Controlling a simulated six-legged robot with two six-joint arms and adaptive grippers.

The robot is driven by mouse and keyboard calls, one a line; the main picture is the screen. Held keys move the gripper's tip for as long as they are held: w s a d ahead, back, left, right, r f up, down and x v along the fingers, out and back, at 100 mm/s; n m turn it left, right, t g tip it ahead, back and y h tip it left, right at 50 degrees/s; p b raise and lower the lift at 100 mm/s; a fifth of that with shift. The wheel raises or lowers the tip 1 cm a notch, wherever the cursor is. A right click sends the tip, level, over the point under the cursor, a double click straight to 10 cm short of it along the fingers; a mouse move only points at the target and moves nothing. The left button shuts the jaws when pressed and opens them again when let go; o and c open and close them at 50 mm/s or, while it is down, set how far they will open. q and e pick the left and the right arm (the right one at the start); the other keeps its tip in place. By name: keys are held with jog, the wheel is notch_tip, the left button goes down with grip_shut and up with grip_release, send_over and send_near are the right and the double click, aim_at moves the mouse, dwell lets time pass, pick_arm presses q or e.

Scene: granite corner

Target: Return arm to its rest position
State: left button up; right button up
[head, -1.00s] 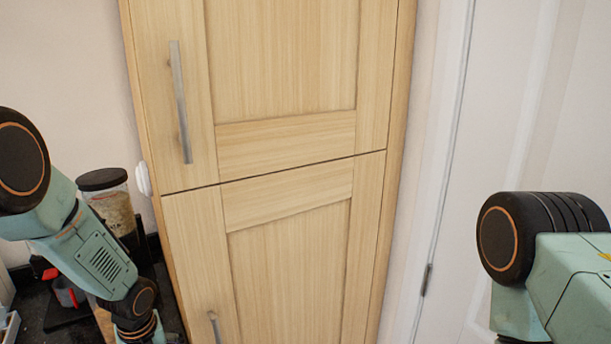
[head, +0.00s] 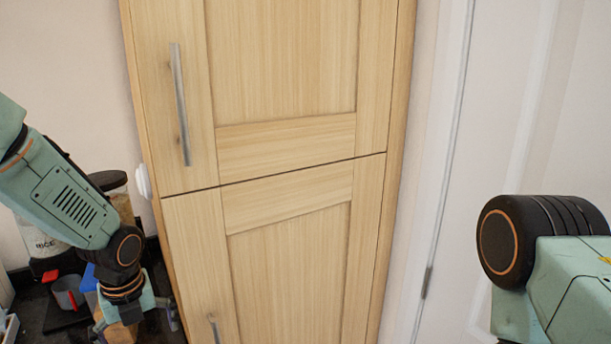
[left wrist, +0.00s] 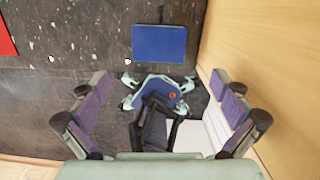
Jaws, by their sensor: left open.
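My left arm comes in from the left in the head view, and its gripper (head: 135,320) is low at the left, beside the wooden cupboard and over the dark worktop. Its lower part is cut off by the frame edge.
A tall wooden cupboard (head: 285,170) with metal handles stands in the middle. A jar labelled rice (head: 40,240), another dark-lidded jar (head: 112,182) and a grey mug (head: 66,292) are at the left. A blue rectangular object (left wrist: 160,43) lies on a dark surface.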

pick_arm(q)
jog(key=f, duration=0.7)
jog(key=w+a+f, duration=0.1)
jog(key=f, duration=0.3)
jog(key=shift+f, duration=0.2)
jog(key=shift+a+r, duration=0.1)
jog(key=shift+r, duration=0.2)
jog(key=r, duration=0.6)
jog(key=shift+s+a+r+b, duration=0.1)
jog(key=shift+s+a+b, duration=0.2)
jog(key=shift+a, duration=0.05)
jog(key=s+a+p, duration=0.1)
jog(key=s+a, duration=0.3)
jog(key=a, duration=0.4)
jog(key=s+a+p, duration=0.1)
jog(key=s+a, duration=0.4)
jog(key=a, duration=0.4)
jog(key=shift+r, duration=0.2)
pick_arm(e)
jog(key=shift+a+r, duration=0.65)
jog(key=shift+a, duration=0.1)
pick_arm(q)
jog(key=shift+s, duration=0.15)
